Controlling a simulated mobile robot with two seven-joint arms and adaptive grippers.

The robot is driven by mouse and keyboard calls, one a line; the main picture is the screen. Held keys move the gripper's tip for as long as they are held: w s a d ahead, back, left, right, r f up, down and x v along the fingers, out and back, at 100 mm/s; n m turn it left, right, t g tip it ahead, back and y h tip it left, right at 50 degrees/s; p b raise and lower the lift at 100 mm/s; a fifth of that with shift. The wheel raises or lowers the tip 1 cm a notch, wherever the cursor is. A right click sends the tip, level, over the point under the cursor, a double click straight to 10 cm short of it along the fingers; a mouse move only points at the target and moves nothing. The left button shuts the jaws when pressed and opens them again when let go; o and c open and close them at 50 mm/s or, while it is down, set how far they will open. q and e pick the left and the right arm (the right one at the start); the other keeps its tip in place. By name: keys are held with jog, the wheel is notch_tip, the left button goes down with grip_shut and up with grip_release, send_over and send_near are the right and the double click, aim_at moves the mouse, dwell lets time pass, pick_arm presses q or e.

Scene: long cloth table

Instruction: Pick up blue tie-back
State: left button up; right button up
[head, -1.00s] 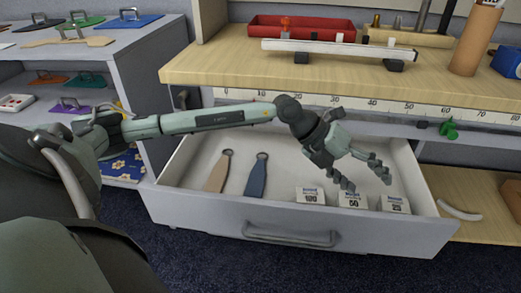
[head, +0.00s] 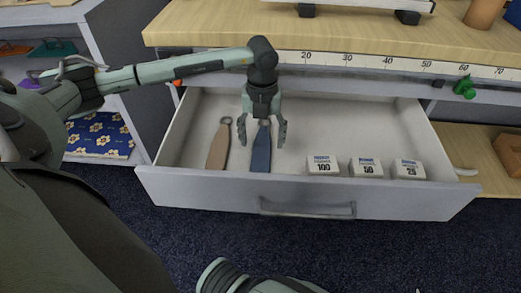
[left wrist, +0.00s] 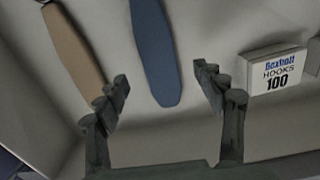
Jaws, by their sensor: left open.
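The blue tie-back (head: 261,154) lies flat in the open drawer (head: 320,205), its ring end towards the back. It also shows in the left wrist view (left wrist: 155,55), between the finger lines and ahead of the tips. My left gripper (head: 264,142) points down over it, open and empty, with one finger on each side of the strap in the head view. The left wrist view shows both fingertips (left wrist: 160,90) spread apart.
A tan tie-back (head: 218,148) lies just left of the blue one. White hook boxes marked 100 (head: 322,166), 50 (head: 366,168) and 25 (head: 409,169) stand to the right in the drawer. The wooden tabletop (head: 215,25) overhangs the drawer's back.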

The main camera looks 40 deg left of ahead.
aim_at(262, 153)
pick_arm(q)
notch_tip(262, 153, down, 5)
jog(key=shift+w+a+r, duration=0.1)
jog(key=shift+w+r, duration=0.05)
jog(key=shift+r, duration=0.05)
jog(key=c, duration=1.3)
